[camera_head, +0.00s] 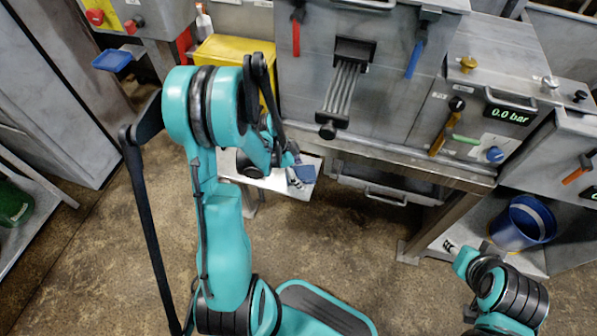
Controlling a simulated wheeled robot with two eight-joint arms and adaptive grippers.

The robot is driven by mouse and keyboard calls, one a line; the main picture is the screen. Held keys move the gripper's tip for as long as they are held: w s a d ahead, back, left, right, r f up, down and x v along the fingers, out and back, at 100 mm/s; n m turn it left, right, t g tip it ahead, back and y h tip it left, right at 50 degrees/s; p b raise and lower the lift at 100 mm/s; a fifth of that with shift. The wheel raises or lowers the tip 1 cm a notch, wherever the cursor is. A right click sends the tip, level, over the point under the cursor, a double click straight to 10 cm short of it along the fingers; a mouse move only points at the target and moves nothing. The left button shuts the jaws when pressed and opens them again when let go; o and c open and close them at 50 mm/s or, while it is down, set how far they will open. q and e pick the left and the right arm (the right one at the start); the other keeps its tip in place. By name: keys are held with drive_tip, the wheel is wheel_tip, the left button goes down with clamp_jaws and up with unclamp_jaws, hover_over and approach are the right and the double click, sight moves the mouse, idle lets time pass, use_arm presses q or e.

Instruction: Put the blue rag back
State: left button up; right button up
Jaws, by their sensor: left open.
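A small dark-blue piece that looks like the blue rag (306,173) shows over a white surface below the machine front. My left gripper (293,178) is open right beside it; my own arm partly hides this spot, and I cannot tell whether they touch. My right gripper (451,247) shows small at the lower right, in front of the lower shelf. Its fingers are too small to tell open from shut.
A blue bucket (522,224) stands on the lower shelf at right. A blue tray (111,60) juts out at the upper left. A yellow box (221,53) stands behind my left arm. The machine front has a central lever (341,90). The middle floor is clear.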

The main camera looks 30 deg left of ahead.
use_arm(q)
drive_tip(key=shift+r, duration=0.3)
drive_tip(key=p+v, duration=0.5)
drive_tip(key=v, duration=0.6)
drive_tip(key=shift+a+r, duration=0.15)
drive_tip(key=shift+r, duration=0.15)
drive_tip(key=shift+s, duration=0.15)
